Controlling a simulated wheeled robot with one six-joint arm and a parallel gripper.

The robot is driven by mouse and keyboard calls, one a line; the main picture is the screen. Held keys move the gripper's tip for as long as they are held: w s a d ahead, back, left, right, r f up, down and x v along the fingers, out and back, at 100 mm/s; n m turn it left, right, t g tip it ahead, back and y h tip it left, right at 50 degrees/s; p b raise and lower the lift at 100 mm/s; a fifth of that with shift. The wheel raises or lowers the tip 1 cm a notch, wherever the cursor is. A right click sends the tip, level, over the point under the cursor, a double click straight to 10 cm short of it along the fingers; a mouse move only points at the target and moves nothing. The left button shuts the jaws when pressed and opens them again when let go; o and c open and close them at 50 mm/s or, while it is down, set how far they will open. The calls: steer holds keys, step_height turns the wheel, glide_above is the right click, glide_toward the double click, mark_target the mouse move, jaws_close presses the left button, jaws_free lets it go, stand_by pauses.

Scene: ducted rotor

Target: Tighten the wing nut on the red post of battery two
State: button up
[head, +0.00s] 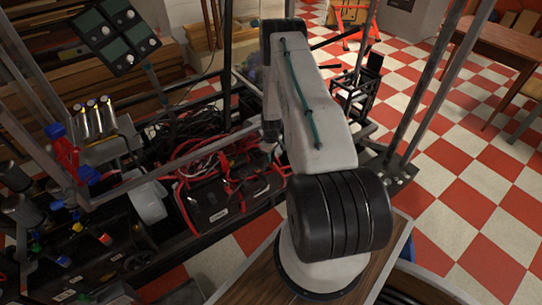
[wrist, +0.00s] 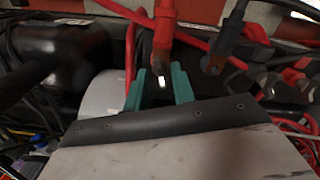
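In the wrist view my gripper (wrist: 160,78) has two teal fingers standing apart with a dark gap between them. A red cable end or boot (wrist: 164,30) comes down from the top toward this gap, and a small bright metal piece (wrist: 161,83) shows between the fingers. I cannot tell whether either finger touches it. A black battery-like box (head: 225,202) with red cables on top sits left of my arm in the head view. Its label is too small to read. The wing nut and red post cannot be made out clearly. My gripper is hidden in the head view.
A black rounded body (wrist: 70,60) and a pale white part (wrist: 102,95) lie left. Metal frame posts (head: 425,90) stand around the rig.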

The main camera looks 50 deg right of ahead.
jaws_close()
steer(key=shift+m, duration=0.4)
steer(key=m, duration=0.4)
steer(key=shift+m, duration=0.4)
steer(key=m, duration=1)
steer(key=shift+m, duration=0.4)
steer(key=m, duration=0.5)
steer(key=shift+m, duration=0.4)
steer(key=shift+d, duration=0.1)
